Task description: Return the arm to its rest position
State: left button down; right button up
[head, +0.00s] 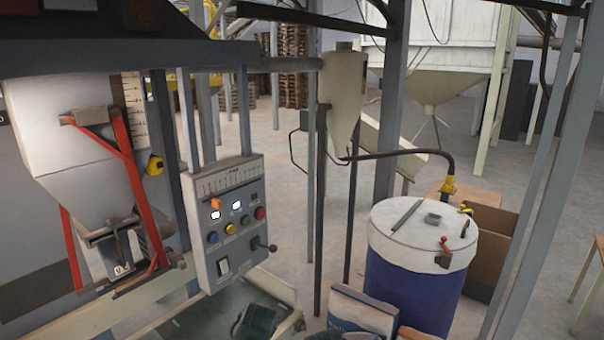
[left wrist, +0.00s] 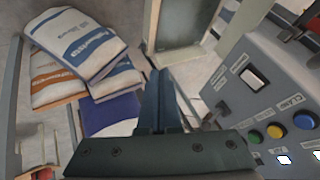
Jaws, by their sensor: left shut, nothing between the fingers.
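My left gripper (left wrist: 160,78) is shut and empty in the left wrist view, its blue-grey fingers together. It is in free air beside the grey control panel (left wrist: 262,85), whose switch and coloured buttons show at right. In the head view the same panel (head: 230,225) stands left of centre. A dark block at the bottom of the head view may be part of my left arm; its fingertips are not clear there. My right gripper is in neither view.
Printed sacks (left wrist: 78,45) lie stacked at left in the wrist view. In the head view, a blue drum (head: 410,285) with a white lid stands at right, near a cardboard box (head: 490,240). A filler hopper (head: 75,135) with red bars hangs at left. Grey posts cross the view.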

pick_arm(q)
jog(key=s+d+f+g, duration=0.2)
jog(key=s, duration=0.4)
jog(key=s+d+f+n+g+b, duration=0.1)
jog(key=s+d+f+g, duration=0.1)
jog(key=s, duration=0.5)
jog(key=s+d+f+n+g, duration=0.1)
jog(key=s+d+f+g, duration=0.1)
jog(key=s, duration=0.5)
jog(key=shift+s+d+f+g+b, duration=0.2)
jog(key=shift+f+g+b, duration=0.2)
jog(key=shift+g, duration=0.4)
